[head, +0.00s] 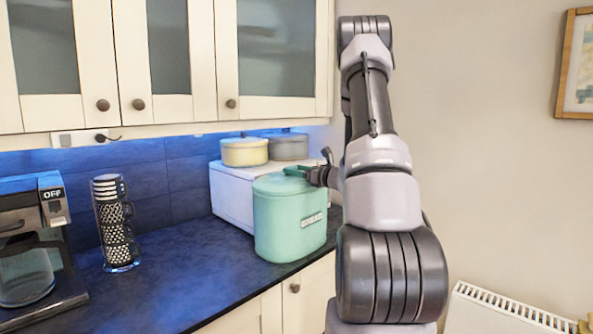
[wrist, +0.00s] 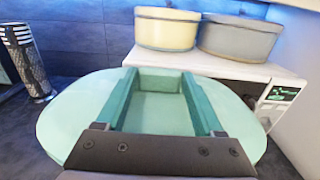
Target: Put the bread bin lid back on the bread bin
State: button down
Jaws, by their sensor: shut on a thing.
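The bread bin (head: 290,228) is a mint-green oval canister standing upright near the counter's front edge, with a small label on its front. Its mint lid (head: 275,184) lies level across the top of the bin, and I see no clear gap between them. In the wrist view the lid (wrist: 75,118) fills the middle as a wide oval. My gripper (head: 296,171) reaches in from the right just above the lid. Its green fingers (wrist: 160,80) are shut on the lid's raised handle. The bin body is hidden under the lid in the wrist view.
A white bread-box-like appliance (head: 231,190) stands close behind the bin, with a cream pot (head: 244,153) and a grey pot (head: 288,147) on top. A cup stack (head: 115,225) and a coffee maker (head: 30,245) stand left. Counter (head: 180,275) between is clear.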

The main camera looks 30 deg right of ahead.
dwell(0.3)
grip_release()
jog(key=v, duration=1.1)
